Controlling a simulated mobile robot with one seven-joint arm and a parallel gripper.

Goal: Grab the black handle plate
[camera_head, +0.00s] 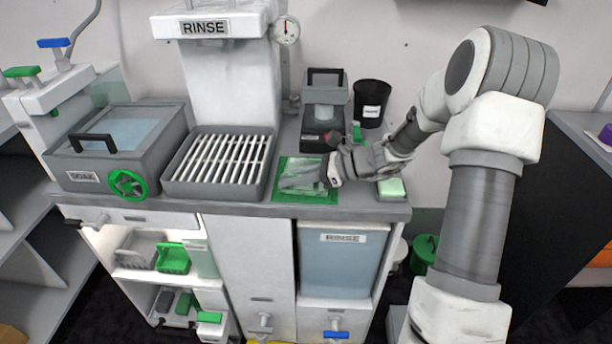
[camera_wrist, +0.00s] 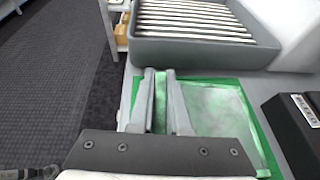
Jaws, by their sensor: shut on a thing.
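My gripper (camera_head: 287,182) reaches in from the right, low over the green mat (camera_head: 282,197) at the counter's front. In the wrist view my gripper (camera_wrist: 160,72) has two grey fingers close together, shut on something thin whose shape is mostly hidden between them. A pale green strip shows in the gap. A translucent greenish sheet (camera_wrist: 222,112) lies on the mat beside the fingers. I cannot clearly make out a black handle plate at the fingers in either view.
A slatted rinse tray (camera_head: 218,192) stands left of the mat, and a soak tank (camera_head: 62,177) with a black handle is farther left. A dark boxy unit (camera_head: 318,122) and a black cup (camera_head: 371,103) stand behind. The counter's front edge is close to the fingers.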

